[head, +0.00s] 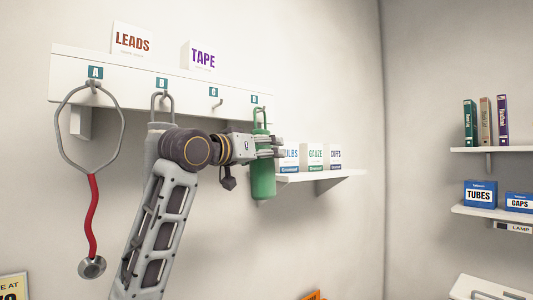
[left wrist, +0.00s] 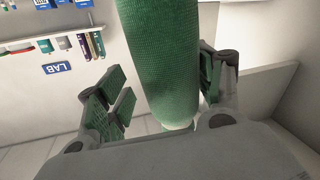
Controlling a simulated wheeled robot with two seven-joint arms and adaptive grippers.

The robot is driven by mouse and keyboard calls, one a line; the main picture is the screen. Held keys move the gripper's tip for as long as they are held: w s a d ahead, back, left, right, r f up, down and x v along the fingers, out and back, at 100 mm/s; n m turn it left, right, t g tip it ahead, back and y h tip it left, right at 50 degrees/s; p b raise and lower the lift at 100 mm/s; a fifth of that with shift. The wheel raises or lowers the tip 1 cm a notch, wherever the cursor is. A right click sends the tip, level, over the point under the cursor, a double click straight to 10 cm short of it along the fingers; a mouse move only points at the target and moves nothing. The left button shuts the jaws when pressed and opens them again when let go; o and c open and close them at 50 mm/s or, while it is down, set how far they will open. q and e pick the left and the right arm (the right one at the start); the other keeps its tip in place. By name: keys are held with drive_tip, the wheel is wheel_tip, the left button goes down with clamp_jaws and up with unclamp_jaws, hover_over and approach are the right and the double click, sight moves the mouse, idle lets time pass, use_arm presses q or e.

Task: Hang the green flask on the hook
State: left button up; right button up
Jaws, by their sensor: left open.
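The green flask (head: 263,180) is upright at the right end of the white hook rail (head: 140,77). Its top loop is at the rightmost hook, under the last label, and appears to be over it. My left gripper (head: 272,146) is at the flask's upper part, with its fingers open on either side. In the left wrist view the flask (left wrist: 160,65) stands between the spread fingers (left wrist: 165,100), with a clear gap on the left and a narrower one on the right. The exact seat of the loop on the hook is too small to tell. My right gripper is out of view.
A stethoscope (head: 92,215) hangs from hook A. A grey item with a loop (head: 161,106) hangs at hook B, partly behind my arm. The third hook (head: 216,103) is empty. A shelf (head: 320,176) with several boxes is close right of the flask.

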use_arm(q)
drive_tip(key=v, duration=1.1)
drive_tip(key=shift+s, duration=0.1)
idle(0.5)
